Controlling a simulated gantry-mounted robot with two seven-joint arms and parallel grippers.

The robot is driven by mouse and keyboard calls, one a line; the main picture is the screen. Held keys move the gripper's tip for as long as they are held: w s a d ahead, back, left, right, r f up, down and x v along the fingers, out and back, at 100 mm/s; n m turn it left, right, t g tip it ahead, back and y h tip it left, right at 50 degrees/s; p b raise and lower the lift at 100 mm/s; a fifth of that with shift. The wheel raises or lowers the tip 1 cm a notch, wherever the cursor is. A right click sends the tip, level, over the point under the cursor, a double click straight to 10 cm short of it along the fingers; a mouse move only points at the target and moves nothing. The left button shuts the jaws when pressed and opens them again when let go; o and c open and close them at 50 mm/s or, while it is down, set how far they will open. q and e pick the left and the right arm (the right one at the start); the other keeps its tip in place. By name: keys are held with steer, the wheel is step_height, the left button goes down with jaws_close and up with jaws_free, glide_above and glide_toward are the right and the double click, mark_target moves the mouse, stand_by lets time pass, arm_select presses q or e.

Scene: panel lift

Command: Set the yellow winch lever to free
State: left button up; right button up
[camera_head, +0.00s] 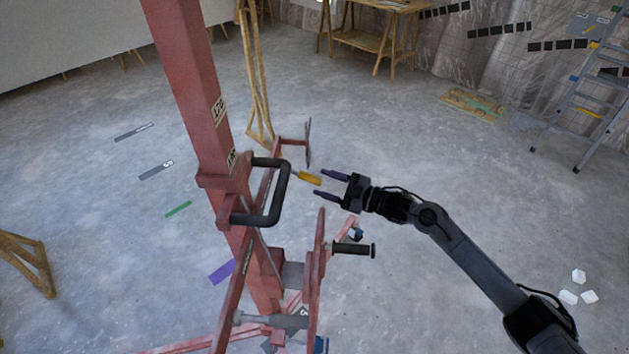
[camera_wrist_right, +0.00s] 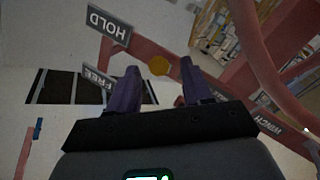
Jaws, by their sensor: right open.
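The yellow winch lever (camera_head: 309,178) sticks out to the right from the red lift's mast, beside the black U-shaped handle. My right gripper (camera_head: 322,184) is open, its two purple fingers pointing left at the lever's end. In the right wrist view, the yellow lever end (camera_wrist_right: 158,66) shows between the tips of the open gripper (camera_wrist_right: 160,73). I cannot tell whether the fingers touch it. The HOLD sign (camera_wrist_right: 109,25) and FREE sign (camera_wrist_right: 98,79) appear upside down, left of the lever end. Which sign the lever is set to is unclear. My left gripper is out of view.
The red mast (camera_head: 190,80) and black U-shaped handle (camera_head: 272,215) stand left of the gripper. A black crank grip (camera_head: 353,250) sticks out below it. A ladder (camera_head: 598,90) and wooden table (camera_head: 372,20) stand far back. The floor around my right arm is mostly clear.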

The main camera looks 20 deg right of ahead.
mark_target(298, 173)
steer(key=shift+x, duration=1.9)
jaws_close()
